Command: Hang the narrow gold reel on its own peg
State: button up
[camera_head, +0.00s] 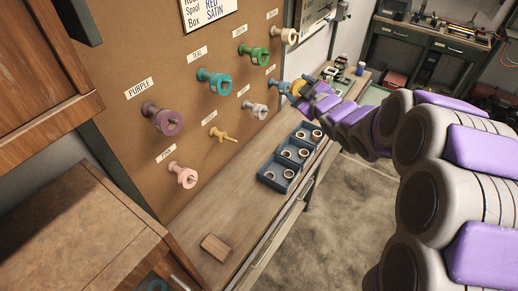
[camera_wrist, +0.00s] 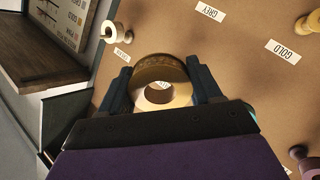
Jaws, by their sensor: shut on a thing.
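My gripper (camera_head: 305,92) is at the far end of my arm, close to the right part of the pegboard. It is shut on a gold reel (camera_head: 297,87). In the wrist view the gold reel (camera_wrist: 163,82) sits between the two dark fingers, with its pale ring and open centre hole showing. The gold peg (camera_head: 224,135) sticks out of the board under its label, lower left of my gripper, and looks thin and bare. The GOLD label (camera_wrist: 283,51) shows at the upper right in the wrist view.
Purple (camera_head: 162,119), teal (camera_head: 214,80), green (camera_head: 254,53), pink (camera_head: 183,175) and grey (camera_head: 255,110) reels hang on the board around the gold peg. Blue trays (camera_head: 270,176) with several rings and a wooden block (camera_head: 216,247) stand on the bench below.

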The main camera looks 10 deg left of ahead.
jog(key=s+a+f+n+g+y, duration=0.45)
jog(key=a+f+n, duration=0.25)
jog(key=a+f, duration=0.35)
jog(key=n+g+y+b, duration=0.1)
jog(key=n+g+y, duration=0.1)
jog(key=n+g, duration=0.15)
send_near(234, 141)
jog(key=shift+n+h, duration=0.25)
jog(key=shift+n, duration=0.1)
jog(key=x, duration=0.5)
jog(key=shift+s+a, duration=0.1)
jog(key=shift+s, duration=0.05)
jog(key=shift+w, duration=0.3)
jog(key=x, duration=0.4)
jog(key=shift+s+a+f, duration=0.1)
jog(key=shift+a+f, duration=0.1)
jog(key=shift+w+a, duration=0.25)
jog(key=shift+w, duration=0.15)
jog(key=shift+f+x, duration=0.15)
jog(key=shift+x, duration=0.65)
jog(key=shift+f+x, duration=0.15)
jog(key=shift+x, duration=0.6)
jog(key=shift+d, duration=0.1)
